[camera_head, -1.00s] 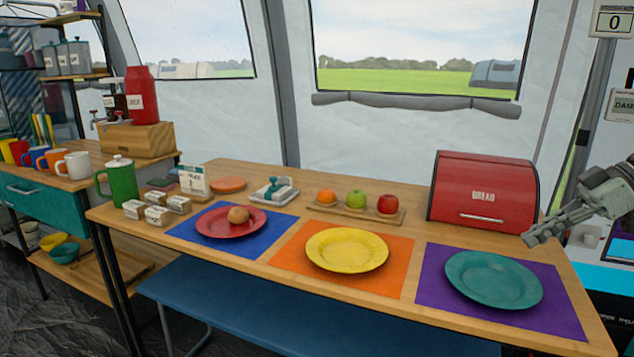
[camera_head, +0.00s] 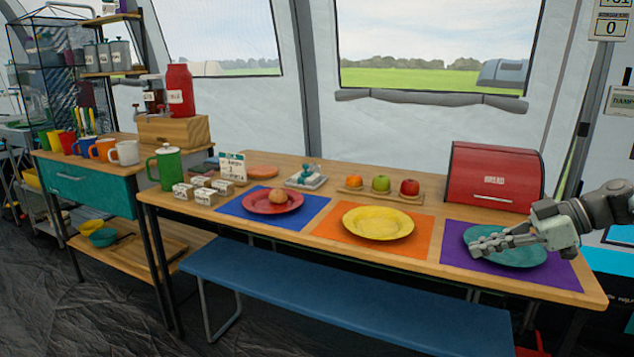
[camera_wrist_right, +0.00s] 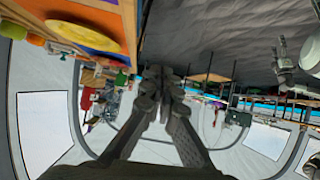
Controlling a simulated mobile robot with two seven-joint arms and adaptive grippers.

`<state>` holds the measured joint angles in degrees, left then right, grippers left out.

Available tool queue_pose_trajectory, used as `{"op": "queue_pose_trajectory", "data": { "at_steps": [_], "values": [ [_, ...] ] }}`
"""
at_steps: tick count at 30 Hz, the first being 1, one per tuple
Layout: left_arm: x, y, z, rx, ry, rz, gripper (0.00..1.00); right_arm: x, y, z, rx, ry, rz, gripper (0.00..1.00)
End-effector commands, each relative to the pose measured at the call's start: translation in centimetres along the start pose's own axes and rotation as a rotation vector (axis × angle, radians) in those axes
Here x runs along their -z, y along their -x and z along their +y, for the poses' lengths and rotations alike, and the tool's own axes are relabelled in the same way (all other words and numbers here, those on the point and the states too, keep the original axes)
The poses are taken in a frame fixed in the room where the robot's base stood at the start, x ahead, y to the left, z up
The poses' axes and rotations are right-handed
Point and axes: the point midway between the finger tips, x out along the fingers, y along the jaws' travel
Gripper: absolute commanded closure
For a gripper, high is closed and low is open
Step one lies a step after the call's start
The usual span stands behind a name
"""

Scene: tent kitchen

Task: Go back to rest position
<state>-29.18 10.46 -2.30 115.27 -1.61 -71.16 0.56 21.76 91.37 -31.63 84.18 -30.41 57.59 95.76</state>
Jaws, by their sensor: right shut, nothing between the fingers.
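My right gripper (camera_head: 476,244) comes in from the right edge of the head view. It is shut and empty, and it shows in front of the teal plate (camera_head: 522,256); whether it hangs above the table or in front of it I cannot tell exactly. In the right wrist view its closed fingers (camera_wrist_right: 161,82) point away with nothing between them. A grey gripper, apparently my left one (camera_wrist_right: 284,62), shows small at the upper right of that view; its jaw state is unclear. My left arm is not in the head view.
The table (camera_head: 420,262) holds a yellow plate (camera_head: 378,223), a red plate (camera_head: 272,203) with a round brown item, fruit on a board and a red bread box (camera_head: 493,176). A blue bench (camera_head: 340,298) stands in front. Dark floor (camera_head: 90,305) is free at the lower left.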

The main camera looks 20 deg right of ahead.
Motion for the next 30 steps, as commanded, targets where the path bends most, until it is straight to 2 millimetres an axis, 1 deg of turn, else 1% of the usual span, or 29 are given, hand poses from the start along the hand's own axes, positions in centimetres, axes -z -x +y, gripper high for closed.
{"op": "queue_pose_trajectory", "data": {
  "at_steps": [1, 2, 3, 5, 6, 7, 8, 9, 10, 11, 12, 14, 15, 17, 18, 20, 21, 23, 24, 25, 27, 30],
  "values": [
    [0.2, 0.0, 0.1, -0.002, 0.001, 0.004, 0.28, 0.1, -3.2, -0.3, -0.014, 0.021, 0.061, 1.00],
    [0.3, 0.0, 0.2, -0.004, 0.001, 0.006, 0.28, 0.2, -5.0, -0.3, -0.035, 0.039, 0.098, 1.00],
    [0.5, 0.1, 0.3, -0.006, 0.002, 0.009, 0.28, 0.4, -7.5, -0.4, -0.071, 0.058, 0.152, 1.00],
    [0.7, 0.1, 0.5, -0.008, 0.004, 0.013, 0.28, 0.5, -11.6, -0.7, -0.152, 0.075, 0.234, 1.00],
    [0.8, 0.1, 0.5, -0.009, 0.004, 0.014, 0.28, 0.3, -14.0, -0.9, -0.220, 0.075, 0.278, 1.00],
    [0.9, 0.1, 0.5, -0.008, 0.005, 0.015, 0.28, 0.0, -15.7, -1.1, -0.278, 0.068, 0.303, 1.00],
    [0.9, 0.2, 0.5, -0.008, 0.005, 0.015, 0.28, -0.5, -17.2, -1.3, -0.339, 0.056, 0.319, 1.00],
    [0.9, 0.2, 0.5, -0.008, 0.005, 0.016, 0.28, -1.4, -18.9, -1.6, -0.423, 0.032, 0.325, 1.00],
    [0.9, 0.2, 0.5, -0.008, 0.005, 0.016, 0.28, -2.4, -20.0, -2.0, -0.486, 0.008, 0.316, 1.00],
    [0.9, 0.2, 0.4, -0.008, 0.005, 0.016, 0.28, -3.6, -20.9, -2.4, -0.547, -0.021, 0.297, 1.00],
    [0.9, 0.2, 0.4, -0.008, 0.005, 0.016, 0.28, -5.5, -22.0, -3.1, -0.623, -0.064, 0.256, 1.00],
    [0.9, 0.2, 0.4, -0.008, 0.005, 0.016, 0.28, -9.0, -23.2, -4.8, -0.719, -0.140, 0.160, 1.00],
    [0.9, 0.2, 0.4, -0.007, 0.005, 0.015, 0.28, -11.7, -23.8, -6.3, -0.768, -0.194, 0.078, 1.00],
    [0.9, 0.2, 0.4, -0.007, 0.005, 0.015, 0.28, -15.4, -24.3, -8.9, -0.810, -0.266, -0.049, 1.00],
    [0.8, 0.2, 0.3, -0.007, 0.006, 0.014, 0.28, -17.7, -24.4, -10.8, -0.822, -0.311, -0.134, 1.00],
    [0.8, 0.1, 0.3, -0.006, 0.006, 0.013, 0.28, -20.9, -24.6, -14.1, -0.819, -0.376, -0.261, 1.00],
    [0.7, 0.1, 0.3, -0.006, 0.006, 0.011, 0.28, -22.8, -24.6, -16.4, -0.804, -0.415, -0.344, 1.00],
    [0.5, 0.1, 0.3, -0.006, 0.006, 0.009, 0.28, -25.3, -24.4, -19.8, -0.771, -0.469, -0.456, 1.00],
    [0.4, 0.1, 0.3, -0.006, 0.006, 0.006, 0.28, -26.6, -24.3, -22.1, -0.744, -0.501, -0.523, 1.00],
    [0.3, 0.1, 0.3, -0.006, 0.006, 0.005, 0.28, -27.4, -24.1, -23.6, -0.722, -0.522, -0.567, 1.00],
    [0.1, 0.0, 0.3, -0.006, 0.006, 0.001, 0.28, -28.9, -23.8, -26.8, -0.670, -0.560, -0.655, 1.00],
    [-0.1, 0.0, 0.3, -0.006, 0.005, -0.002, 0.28, -30.1, -23.4, -30.1, -0.608, -0.596, -0.738, 1.00]
  ]
}}
